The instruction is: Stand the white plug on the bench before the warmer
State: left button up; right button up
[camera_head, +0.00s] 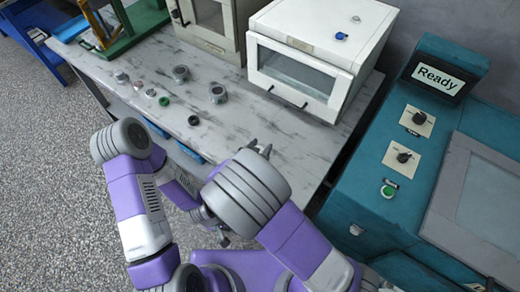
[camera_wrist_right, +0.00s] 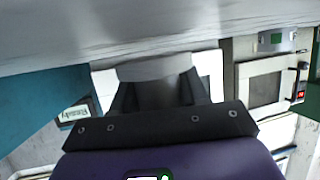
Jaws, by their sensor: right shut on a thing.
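My right gripper (camera_head: 260,149) is low over the front part of the bench (camera_head: 300,150), before the white box-like cabinet (camera_head: 300,72), which may be the warmer. In the right wrist view the gripper (camera_wrist_right: 158,97) is shut on a pale grey-white plug (camera_wrist_right: 155,68) with a wide round end and a narrower stem between the fingers. The wide end faces the bench surface; I cannot tell whether it touches.
Several small rings and fittings (camera_head: 217,94) lie on the bench to the left. A beige cabinet (camera_head: 215,25) stands at the back. A teal console (camera_head: 390,170) with a "Ready" screen (camera_head: 438,78) bounds the right. A blue knob (camera_head: 341,36) sits on the white cabinet.

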notch_tip(320, 180, up, 9)
jog(key=p, duration=0.3)
jog(key=w+d+r+n+y, duration=0.2)
jog(key=w+d, duration=0.2)
jog(key=d, duration=0.4)
jog(key=w+d+r+n+t+y, duration=0.1)
jog(key=w+d+r+n+y, duration=0.1)
jog(key=d, duration=0.6)
jog(key=shift+w+d+r+n+y, duration=0.35)
jog(key=shift+w+r+y, duration=0.25)
jog(key=shift+w, duration=0.55)
